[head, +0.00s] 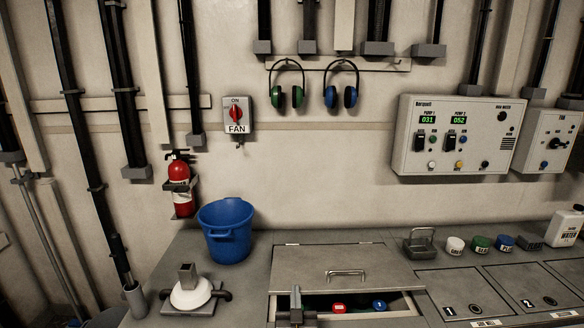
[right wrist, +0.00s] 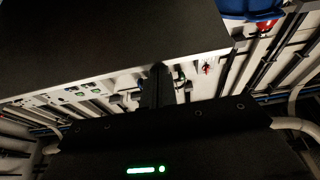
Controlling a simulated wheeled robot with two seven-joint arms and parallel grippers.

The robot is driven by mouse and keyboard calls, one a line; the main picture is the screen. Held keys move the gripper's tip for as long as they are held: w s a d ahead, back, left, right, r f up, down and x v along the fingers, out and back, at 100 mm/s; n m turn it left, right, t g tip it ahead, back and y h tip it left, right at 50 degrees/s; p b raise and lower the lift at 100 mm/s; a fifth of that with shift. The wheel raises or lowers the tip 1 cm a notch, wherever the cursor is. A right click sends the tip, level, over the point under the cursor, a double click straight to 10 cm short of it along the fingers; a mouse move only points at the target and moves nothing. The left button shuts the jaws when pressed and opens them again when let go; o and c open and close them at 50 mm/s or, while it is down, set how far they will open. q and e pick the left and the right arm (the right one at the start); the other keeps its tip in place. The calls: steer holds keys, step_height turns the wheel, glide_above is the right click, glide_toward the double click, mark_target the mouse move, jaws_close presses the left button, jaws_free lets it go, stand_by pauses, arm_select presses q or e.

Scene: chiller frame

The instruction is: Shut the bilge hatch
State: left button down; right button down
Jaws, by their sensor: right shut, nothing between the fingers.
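The bilge hatch lid (head: 315,262) is a grey metal plate with a bar handle (head: 346,273), hinged along its back edge in the grey counter. It stands partly raised in the head view. A dark gap shows below its front edge, with a red and a blue item inside. My right gripper (head: 296,294) is shut and empty at the lid's front left, over the opening's left end; I cannot tell whether it touches the lid. Its dark fingers (right wrist: 157,86) also show in the right wrist view, by a large dark flat surface. My left gripper is out of view.
A blue bucket (head: 226,232) and a white dome fitting (head: 191,293) stand left of the hatch. To its right are a grey bracket (head: 421,244), several small labelled jars, a white bottle (head: 565,227) and closed panels (head: 462,292). Control boxes hang on the wall.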

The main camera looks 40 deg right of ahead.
steer(key=shift+s+a+f+b, duration=0.1)
steer(key=shift+f+b, duration=0.1)
steer(key=shift+f, duration=0.25)
steer(key=shift+s+a+f+b, duration=0.1)
steer(key=shift+f+b, duration=0.05)
steer(key=shift+f, duration=0.25)
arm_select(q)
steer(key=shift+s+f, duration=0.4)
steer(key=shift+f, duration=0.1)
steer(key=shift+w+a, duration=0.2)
